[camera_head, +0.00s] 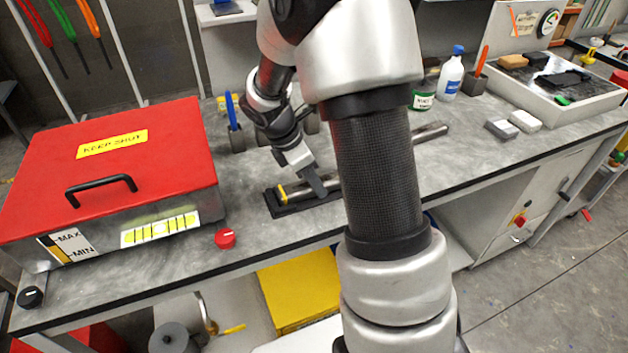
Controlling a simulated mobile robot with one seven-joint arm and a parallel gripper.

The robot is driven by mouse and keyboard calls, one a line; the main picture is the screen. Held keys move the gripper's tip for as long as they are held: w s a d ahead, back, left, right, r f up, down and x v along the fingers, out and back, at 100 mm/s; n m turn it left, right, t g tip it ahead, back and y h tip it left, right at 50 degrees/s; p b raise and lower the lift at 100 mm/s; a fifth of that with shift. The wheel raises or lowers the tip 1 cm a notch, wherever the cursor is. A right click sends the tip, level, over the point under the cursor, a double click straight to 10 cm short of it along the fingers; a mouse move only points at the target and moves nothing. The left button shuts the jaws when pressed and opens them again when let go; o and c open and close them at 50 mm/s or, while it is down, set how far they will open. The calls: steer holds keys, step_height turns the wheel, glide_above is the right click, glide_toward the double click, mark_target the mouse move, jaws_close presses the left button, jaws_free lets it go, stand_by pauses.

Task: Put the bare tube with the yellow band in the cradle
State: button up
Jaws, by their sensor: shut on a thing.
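The bare metal tube with a yellow band (282,193) lies along a dark, low cradle (288,211) near the front edge of the bench. My gripper (318,187) reaches down from behind and is shut on the tube, a little right of the band. The tube is at or just above the cradle; I cannot tell whether it rests in it. My arm hides the right part of the tube and cradle.
A red-lidded box (115,165) marked "KEEP SHUT" stands left, with a red knob (225,238) near it. Another grey tube (430,132) shows right of my arm.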

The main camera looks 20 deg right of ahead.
steer(key=shift+f, duration=0.15)
steer(key=o, duration=1.2)
